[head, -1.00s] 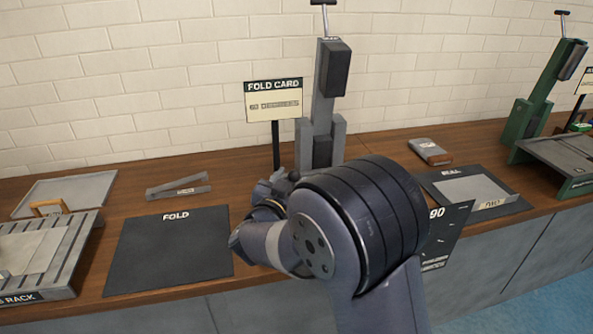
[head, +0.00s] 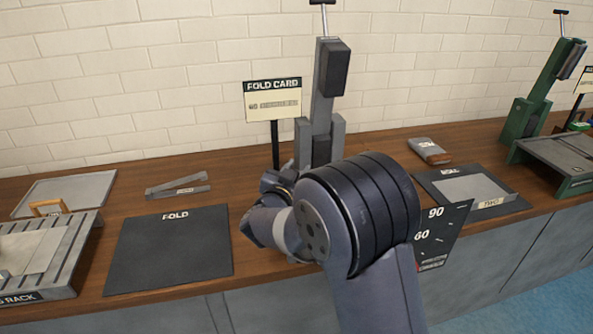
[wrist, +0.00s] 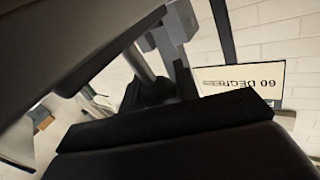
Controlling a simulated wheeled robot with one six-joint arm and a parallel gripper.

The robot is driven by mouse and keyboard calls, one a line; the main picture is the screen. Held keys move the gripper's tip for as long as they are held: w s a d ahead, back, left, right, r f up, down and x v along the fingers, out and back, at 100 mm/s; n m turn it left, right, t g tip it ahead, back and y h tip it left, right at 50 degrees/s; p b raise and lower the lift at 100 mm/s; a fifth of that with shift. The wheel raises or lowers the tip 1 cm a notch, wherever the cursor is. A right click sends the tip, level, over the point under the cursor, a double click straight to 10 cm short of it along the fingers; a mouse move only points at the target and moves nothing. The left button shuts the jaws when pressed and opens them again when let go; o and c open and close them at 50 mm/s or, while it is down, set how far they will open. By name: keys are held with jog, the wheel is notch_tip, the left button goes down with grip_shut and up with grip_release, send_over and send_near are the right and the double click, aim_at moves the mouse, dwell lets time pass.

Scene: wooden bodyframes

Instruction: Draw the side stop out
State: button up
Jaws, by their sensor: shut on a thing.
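The grey folding machine (head: 322,100) stands upright at the back of the bench in the head view, with a T-handle on top. My arm covers its lower front and most of my gripper there. In the wrist view my gripper (wrist: 155,103) shows close up as dark surfaces. A dark round knob-like part on a grey rod (wrist: 150,80) shows at the jaws; I take it for the side stop, though its full shape is hidden. My gripper is shut on it, next to the machine's grey frame (wrist: 170,35).
A fold card sign (head: 272,100) on a post stands left of the machine. A black fold mat (head: 170,250) and slotted rack (head: 45,250) lie left. A green machine (head: 535,110) stands far right.

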grip_shut()
jog(key=shift+a, duration=0.1)
jog(key=a, duration=0.1)
jog(key=s+a+p, duration=0.1)
jog(key=a, duration=0.1)
jog(key=shift+a, duration=0.1)
jog(key=o, duration=0.7)
grip_release()
jog(key=shift+a, duration=0.1)
jog(key=shift+c, duration=0.2)
jog(key=shift+s, duration=0.1)
jog(key=v, duration=1)
jog(key=shift+s, duration=0.35)
